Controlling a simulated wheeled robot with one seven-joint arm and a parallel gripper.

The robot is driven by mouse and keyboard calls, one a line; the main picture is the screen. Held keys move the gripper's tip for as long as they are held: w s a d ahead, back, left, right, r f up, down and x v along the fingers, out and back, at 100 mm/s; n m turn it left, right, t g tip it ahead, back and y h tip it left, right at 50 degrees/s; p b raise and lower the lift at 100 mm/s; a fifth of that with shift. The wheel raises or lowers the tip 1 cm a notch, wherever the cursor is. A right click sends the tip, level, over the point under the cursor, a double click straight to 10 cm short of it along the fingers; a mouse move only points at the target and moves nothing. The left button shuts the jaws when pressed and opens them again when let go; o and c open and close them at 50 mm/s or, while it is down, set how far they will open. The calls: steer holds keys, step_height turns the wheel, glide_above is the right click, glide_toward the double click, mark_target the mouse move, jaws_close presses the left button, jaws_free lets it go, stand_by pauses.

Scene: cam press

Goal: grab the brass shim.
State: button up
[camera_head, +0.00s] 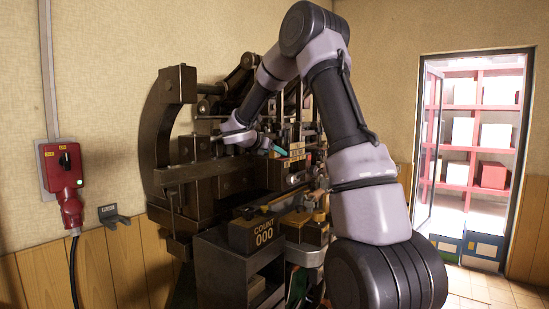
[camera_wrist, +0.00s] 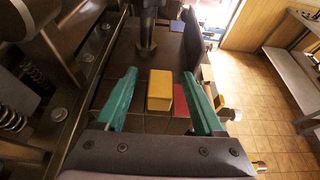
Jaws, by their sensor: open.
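A yellow, brass-coloured block (camera_wrist: 160,90), which looks like the brass shim, lies on a dark tiled surface in the wrist view. My gripper (camera_wrist: 160,74) has two teal fingers spread wide, one on each side of the block. There is a gap between the block and each finger, and the jaws are empty. I cannot tell how far the fingertips are above the surface. In the head view my gripper (camera_head: 279,151) is over the press bed, with one teal finger visible. I cannot make out the block there.
The dark cam press (camera_head: 175,185) stands close around my gripper. A red patch (camera_wrist: 180,101) lies right of the block, partly behind a finger. A counter box (camera_head: 252,237) sits at the press front. Springs and bolts line the left in the wrist view; open floor (camera_wrist: 262,90) is right.

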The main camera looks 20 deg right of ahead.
steer(key=shift+c, duration=0.3)
jaws_close()
